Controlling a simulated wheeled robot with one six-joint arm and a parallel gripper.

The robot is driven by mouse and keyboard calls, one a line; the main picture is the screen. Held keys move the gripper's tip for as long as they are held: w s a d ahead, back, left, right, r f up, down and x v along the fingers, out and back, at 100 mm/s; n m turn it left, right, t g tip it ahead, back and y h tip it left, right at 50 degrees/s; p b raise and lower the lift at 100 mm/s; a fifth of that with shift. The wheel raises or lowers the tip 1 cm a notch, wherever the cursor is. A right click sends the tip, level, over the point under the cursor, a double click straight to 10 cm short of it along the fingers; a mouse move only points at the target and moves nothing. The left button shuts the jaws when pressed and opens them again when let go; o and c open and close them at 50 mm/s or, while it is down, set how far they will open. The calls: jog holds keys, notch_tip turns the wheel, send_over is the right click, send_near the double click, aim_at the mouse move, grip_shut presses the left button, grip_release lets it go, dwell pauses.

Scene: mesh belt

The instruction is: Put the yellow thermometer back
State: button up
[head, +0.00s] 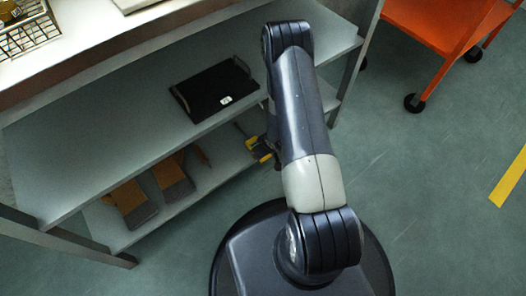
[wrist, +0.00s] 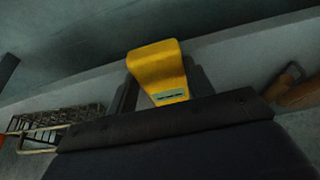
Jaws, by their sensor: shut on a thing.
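The yellow thermometer (wrist: 158,68) shows in the wrist view with a small pale display on its near face. My gripper (wrist: 162,84) is shut on it, with one dark finger on each side. In the head view the yellow thermometer (head: 252,144) shows small beside my arm, over the front part of the lower shelf. My gripper (head: 264,148) is mostly hidden by my arm there. I cannot tell whether the thermometer touches any surface.
A black tray (head: 205,95) with a small white label lies on the upper grey shelf (head: 110,130). Orange-brown items (head: 172,178) stand on the lower shelf (head: 205,190). A wire basket (wrist: 45,128) shows at the left of the wrist view. An orange cart (head: 430,25) stands back right.

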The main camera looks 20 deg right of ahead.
jog(key=shift+f, duration=0.2)
jog(key=o, duration=1.1)
jog(key=shift+c, duration=0.2)
jog(key=shift+r, duration=0.15)
jog(key=shift+r, duration=0.4)
jog(key=p+v, duration=0.4)
jog(key=v, duration=0.7)
jog(key=shift+r, duration=0.15)
jog(key=shift+s, duration=0.15)
